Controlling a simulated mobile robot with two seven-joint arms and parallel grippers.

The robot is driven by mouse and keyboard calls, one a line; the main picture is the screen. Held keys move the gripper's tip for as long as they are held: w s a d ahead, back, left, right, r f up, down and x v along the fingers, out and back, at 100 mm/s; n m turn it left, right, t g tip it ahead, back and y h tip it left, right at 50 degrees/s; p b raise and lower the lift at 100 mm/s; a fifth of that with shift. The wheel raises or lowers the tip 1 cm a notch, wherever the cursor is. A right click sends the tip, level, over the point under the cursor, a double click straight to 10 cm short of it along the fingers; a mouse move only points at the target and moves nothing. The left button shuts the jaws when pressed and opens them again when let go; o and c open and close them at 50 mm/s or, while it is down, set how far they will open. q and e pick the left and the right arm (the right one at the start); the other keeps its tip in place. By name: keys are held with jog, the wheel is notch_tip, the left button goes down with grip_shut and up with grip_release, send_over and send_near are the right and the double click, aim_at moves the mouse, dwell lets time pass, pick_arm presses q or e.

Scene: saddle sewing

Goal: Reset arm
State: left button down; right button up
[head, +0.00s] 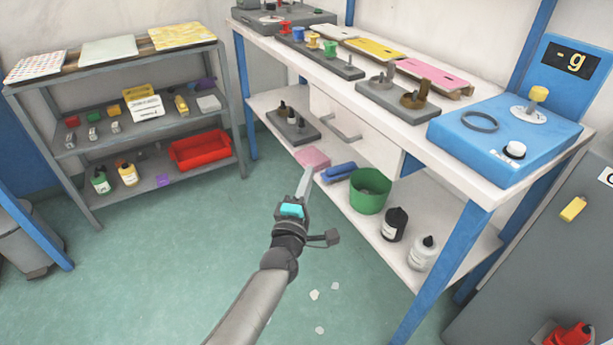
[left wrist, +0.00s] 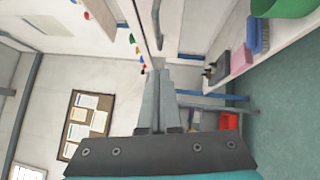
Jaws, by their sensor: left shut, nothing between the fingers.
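My left arm comes in from the lower middle of the head view. Its gripper (head: 304,184) points up and away, over the floor in front of the workbench's lower shelf. The fingers are together with nothing between them. In the left wrist view the closed fingers (left wrist: 158,72) point ahead, near the bench edge. In the head view the fingertips appear just below a pink block (head: 313,158) on the lower shelf; I cannot tell whether they touch it. My right gripper is not in view.
The workbench (head: 285,55) runs along the right, with a green bin (head: 370,190), a blue brush (head: 339,172) and bottles below. A blue scale (head: 505,138) stands on top. A grey shelf unit (head: 100,205) with a red tray (head: 201,149) is at left. Floor between is mostly clear, with white scraps (head: 314,295).

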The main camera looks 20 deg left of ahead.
pick_arm(q)
jog(key=shift+s, duration=0.5)
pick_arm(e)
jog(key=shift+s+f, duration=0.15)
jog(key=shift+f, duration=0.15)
